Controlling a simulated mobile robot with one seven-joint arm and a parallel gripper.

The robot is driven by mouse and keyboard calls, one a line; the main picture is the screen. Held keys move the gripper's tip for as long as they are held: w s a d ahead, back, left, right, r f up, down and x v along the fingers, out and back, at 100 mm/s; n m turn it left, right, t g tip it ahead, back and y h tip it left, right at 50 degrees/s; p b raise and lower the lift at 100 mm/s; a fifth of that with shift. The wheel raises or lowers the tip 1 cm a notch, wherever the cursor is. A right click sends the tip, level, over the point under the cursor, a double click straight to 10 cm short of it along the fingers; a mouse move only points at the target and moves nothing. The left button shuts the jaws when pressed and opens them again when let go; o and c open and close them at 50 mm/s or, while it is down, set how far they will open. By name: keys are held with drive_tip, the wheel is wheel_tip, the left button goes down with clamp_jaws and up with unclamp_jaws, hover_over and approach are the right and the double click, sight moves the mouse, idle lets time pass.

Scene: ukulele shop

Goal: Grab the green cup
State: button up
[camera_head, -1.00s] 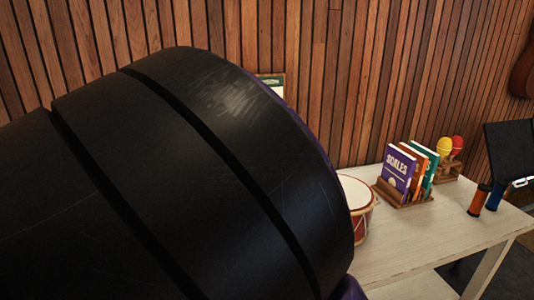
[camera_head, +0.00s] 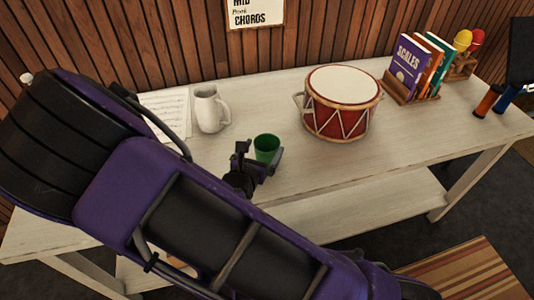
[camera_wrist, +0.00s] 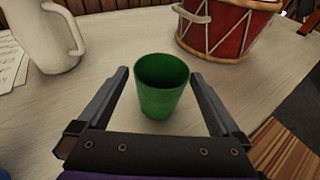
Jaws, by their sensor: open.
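The green cup (camera_wrist: 160,92) stands upright on the pale wooden table (camera_head: 400,146). In the wrist view it sits between the two fingers of my gripper (camera_wrist: 158,82), with a gap on each side. My gripper is open and holds nothing. In the head view the cup (camera_head: 266,147) shows just beyond my gripper (camera_head: 259,162), which hides its lower part.
A white pitcher (camera_head: 209,108) stands left of the cup, by sheet music (camera_head: 172,108). A red drum (camera_head: 340,104) stands to the right. Books in a holder (camera_head: 415,68), maracas (camera_head: 463,42) and orange and blue cylinders (camera_head: 488,100) are farther right.

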sight(270, 139)
drive_tip(key=x, duration=0.6)
drive_tip(key=shift+w+d+f+b, duration=0.1)
drive_tip(key=shift+w+f+b, duration=0.1)
drive_tip(key=shift+b, duration=0.15)
drive_tip(key=c, duration=1.1)
drive_tip(key=shift+r, duration=0.15)
